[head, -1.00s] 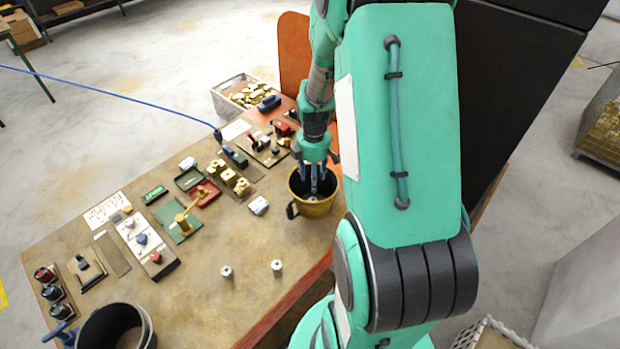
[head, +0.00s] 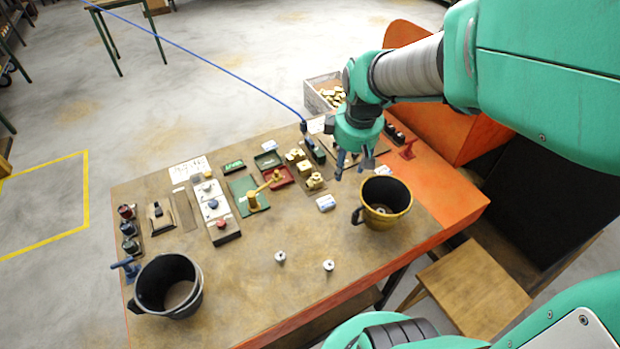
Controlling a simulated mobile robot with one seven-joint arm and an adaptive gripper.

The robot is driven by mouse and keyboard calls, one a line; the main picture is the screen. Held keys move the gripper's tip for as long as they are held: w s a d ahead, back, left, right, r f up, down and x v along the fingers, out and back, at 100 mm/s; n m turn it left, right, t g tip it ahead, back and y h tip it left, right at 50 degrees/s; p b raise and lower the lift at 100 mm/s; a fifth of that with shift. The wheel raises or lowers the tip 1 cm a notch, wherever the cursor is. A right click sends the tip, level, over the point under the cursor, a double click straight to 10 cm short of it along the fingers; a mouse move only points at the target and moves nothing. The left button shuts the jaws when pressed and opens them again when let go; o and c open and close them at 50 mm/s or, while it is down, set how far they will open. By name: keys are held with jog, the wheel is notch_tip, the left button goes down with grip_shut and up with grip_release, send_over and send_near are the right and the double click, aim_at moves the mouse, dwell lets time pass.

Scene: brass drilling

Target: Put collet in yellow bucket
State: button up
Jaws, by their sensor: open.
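The yellow bucket (head: 405,213) with a dark interior stands upright on the right part of the table. A small pale piece (head: 380,209) shows at its bottom; it looks like a collet, but is too small to be sure. Two silver collet-like cylinders stand on the table left of and nearer than the bucket: one on the left (head: 280,257) and one on the right (head: 328,266). My gripper (head: 353,168) is open and empty, above the table just up and left of the bucket in the picture, with its fingers pointing down and apart from the bucket.
A black bucket (head: 142,292) stands at the table's front left corner. Brass parts (head: 300,160), a green mat (head: 243,190) and a switch panel (head: 214,210) fill the back of the table (head: 245,300). A crate of brass pieces (head: 312,97) stands behind. The front middle is mostly clear.

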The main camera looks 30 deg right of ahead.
jog(key=s+a+r+m+t, duration=0.1)
jog(key=s+a+r+m, duration=0.1)
jog(key=s+a+r, duration=0.4)
jog(key=s+a+r+m+t+y, duration=0.1)
jog(key=s+a+r+m+t, duration=0.1)
jog(key=s+a+r, duration=0.4)
jog(key=a, duration=0.4)
jog(key=shift+s+m, duration=0.25)
jog(key=shift+m, duration=0.15)
jog(key=shift+a, duration=0.1)
notch_tip(320, 180, down, 2)
jog(key=b, duration=0.2)
jog(key=shift+f+b, duration=0.25)
jog(key=shift+b, duration=0.05)
